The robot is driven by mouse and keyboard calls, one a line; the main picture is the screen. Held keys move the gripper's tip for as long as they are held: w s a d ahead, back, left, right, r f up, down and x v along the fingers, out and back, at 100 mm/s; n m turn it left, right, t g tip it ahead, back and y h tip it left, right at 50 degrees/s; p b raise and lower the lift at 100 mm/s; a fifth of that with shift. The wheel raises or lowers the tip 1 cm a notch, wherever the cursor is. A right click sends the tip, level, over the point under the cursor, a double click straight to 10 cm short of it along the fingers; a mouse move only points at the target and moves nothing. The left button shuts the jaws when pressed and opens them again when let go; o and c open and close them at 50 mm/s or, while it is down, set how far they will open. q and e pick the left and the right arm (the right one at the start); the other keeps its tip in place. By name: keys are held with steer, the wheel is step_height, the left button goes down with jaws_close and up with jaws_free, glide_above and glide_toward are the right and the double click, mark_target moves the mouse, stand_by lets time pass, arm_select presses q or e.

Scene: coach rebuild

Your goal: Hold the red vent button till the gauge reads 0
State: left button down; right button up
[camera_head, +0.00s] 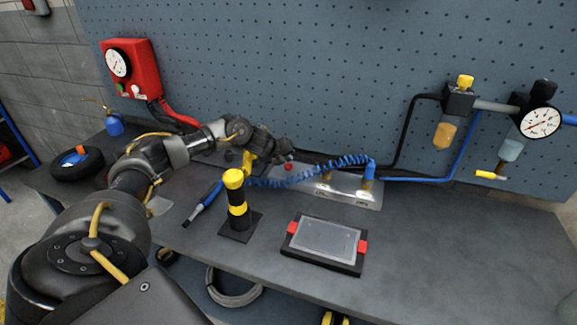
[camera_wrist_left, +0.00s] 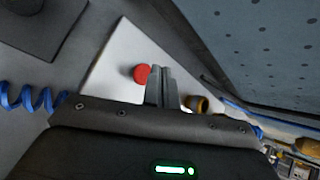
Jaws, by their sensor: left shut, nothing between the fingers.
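The red vent button (camera_head: 288,168) sits on a pale metal plate (camera_head: 349,197) at the back of the bench. In the left wrist view the button (camera_wrist_left: 141,74) is a round red cap just left of my fingers. My left gripper (camera_head: 279,157) is shut and empty, with its fingertips (camera_wrist_left: 161,72) close beside the button over the plate (camera_wrist_left: 118,65). I cannot tell whether they touch it. A round white gauge (camera_head: 541,122) hangs on the pegboard at the right. Its needle is too small to read surely. My right gripper is not in view.
A black and yellow post (camera_head: 237,205) stands in front of my left forearm. A coiled blue hose (camera_head: 310,173) runs to a fitting on the plate. A tablet-like panel (camera_head: 325,239) lies in front. A red box (camera_head: 140,68) with another gauge hangs at left.

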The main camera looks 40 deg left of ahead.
mark_target(287, 167)
arm_select(q)
steer(key=shift+r+p, duration=1.7)
steer(key=shift+r, duration=0.65)
stand_by(0.4)
